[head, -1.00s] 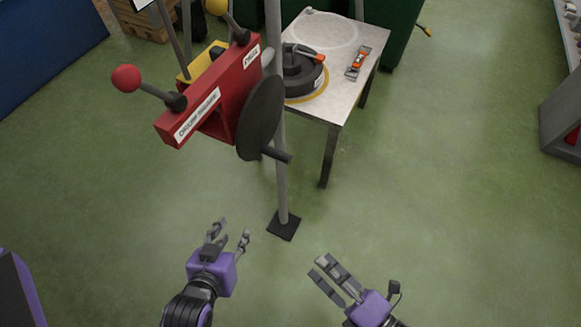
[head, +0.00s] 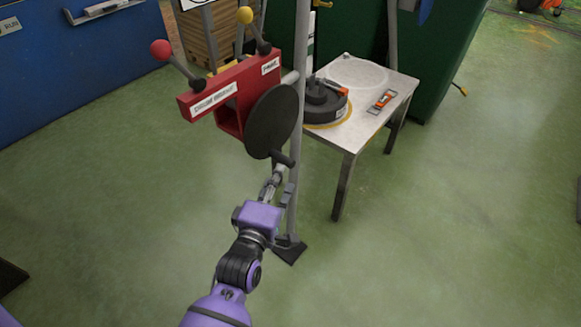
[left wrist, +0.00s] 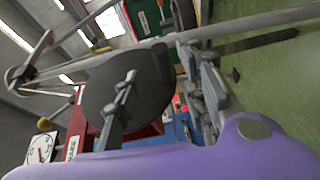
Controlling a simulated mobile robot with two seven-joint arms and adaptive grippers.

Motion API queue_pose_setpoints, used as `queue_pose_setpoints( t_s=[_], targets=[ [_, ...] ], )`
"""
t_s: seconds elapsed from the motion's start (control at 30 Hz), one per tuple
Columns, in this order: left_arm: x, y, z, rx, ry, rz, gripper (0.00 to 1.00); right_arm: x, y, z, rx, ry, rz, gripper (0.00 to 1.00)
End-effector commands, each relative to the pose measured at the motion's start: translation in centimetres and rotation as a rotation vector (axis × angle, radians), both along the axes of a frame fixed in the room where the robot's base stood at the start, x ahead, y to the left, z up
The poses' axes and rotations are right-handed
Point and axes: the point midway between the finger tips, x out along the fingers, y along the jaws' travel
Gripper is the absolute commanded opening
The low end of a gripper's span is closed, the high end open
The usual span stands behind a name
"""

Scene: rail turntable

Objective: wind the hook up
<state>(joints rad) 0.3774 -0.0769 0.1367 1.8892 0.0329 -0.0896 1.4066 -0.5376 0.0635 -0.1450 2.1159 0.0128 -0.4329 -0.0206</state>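A red winch box (head: 232,98) with white labels is fixed to a grey post (head: 301,60). A dark round crank disc (head: 270,115) on its near side carries a short dark handle (head: 284,158) at its lower edge. My left gripper (head: 279,180) is just below that handle, fingers pointing up towards it. In the left wrist view, its fingers (left wrist: 160,68) stand apart with the disc (left wrist: 145,88) behind them. I cannot tell whether a finger touches the handle. I cannot make out the hook in any view. My right gripper is out of view.
A lever with a red knob (head: 160,49) and one with a yellow knob (head: 245,16) rise from the box. A table (head: 390,84) with a dark round turntable (head: 322,101) and an orange tool (head: 382,101) stands right of the post.

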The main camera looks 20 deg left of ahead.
Motion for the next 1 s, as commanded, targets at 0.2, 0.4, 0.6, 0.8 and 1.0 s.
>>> queue_pose_setpoints(
  t_s=[0.2, 0.4, 0.6, 0.8, 1.0],
  targets=[
    [2.0, 0.1, -0.1, -0.027, -0.003, 0.0, 0.38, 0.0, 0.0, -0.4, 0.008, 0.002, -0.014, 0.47],
    [5.3, 0.2, -0.3, -0.025, -0.002, 0.0, 0.38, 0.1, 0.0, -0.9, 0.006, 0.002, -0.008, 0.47],
    [7.4, 0.4, -0.4, -0.024, -0.001, 0.0, 0.38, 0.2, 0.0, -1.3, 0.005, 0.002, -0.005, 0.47],
    [7.8, 0.4, -0.5, -0.023, 0.0, 0.001, 0.38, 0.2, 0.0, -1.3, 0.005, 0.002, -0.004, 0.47],
    [7.7, 0.4, -0.4, -0.023, 0.0, 0.001, 0.29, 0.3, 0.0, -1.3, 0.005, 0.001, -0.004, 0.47]
  ],
)
